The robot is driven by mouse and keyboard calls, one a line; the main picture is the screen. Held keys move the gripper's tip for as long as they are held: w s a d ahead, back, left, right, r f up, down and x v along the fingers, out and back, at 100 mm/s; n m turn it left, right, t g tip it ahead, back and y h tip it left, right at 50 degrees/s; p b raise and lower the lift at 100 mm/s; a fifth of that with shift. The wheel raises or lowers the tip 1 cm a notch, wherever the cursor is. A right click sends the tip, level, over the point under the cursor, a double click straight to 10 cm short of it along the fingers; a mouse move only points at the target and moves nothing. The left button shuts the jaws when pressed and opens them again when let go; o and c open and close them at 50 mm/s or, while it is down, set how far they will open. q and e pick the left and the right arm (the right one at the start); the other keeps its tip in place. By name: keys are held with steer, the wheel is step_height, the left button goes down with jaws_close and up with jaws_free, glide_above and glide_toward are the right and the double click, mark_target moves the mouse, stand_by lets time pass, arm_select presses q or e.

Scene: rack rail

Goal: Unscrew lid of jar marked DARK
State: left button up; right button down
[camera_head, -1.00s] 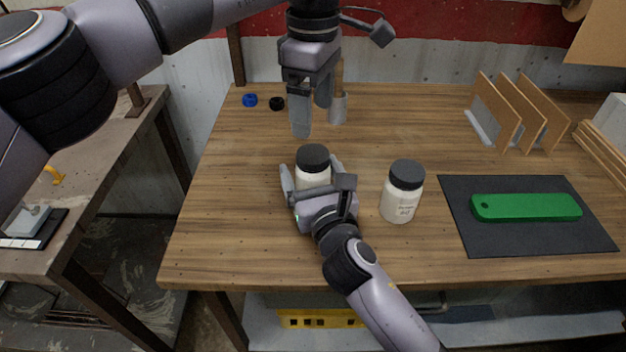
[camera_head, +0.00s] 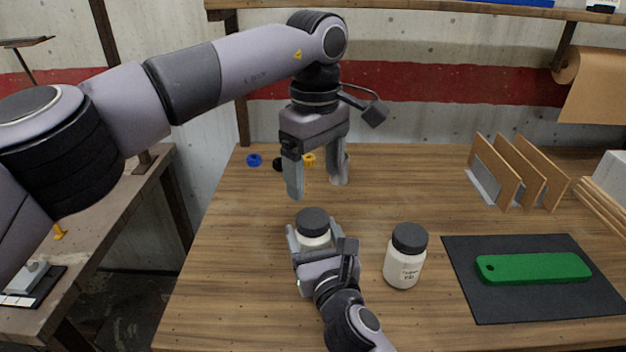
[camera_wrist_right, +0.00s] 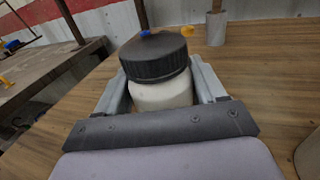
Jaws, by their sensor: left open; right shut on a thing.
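A white jar (camera_head: 315,241) with a dark ribbed lid (camera_head: 313,221) stands upright on the table. It also shows in the right wrist view (camera_wrist_right: 163,95), with the lid (camera_wrist_right: 155,57) on it. My right gripper (camera_head: 320,240) is shut on this jar, a finger on each side below the lid. Its label is hidden. My left gripper (camera_head: 317,190) is open and empty, pointing down above and slightly behind the lid, apart from it. A second white jar (camera_head: 403,268) with a dark lid stands to the right; its label is too small to read.
A green bar (camera_head: 533,268) lies on a dark mat (camera_head: 490,306) at the right. An upright rack of brown panels (camera_head: 515,175) stands behind it. Small blue (camera_head: 254,160), black and yellow (camera_head: 309,160) pieces lie at the back left.

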mark_target(313, 217)
arm_select(q)
steer(key=m, duration=0.6)
steer(key=shift+a, duration=0.1)
steer(key=m, duration=0.5)
steer(key=shift+a, duration=0.1)
steer(key=m, duration=0.2)
steer(key=shift+s+m, duration=0.1)
steer(key=shift+m, duration=0.2)
steer(key=shift+f, duration=4)
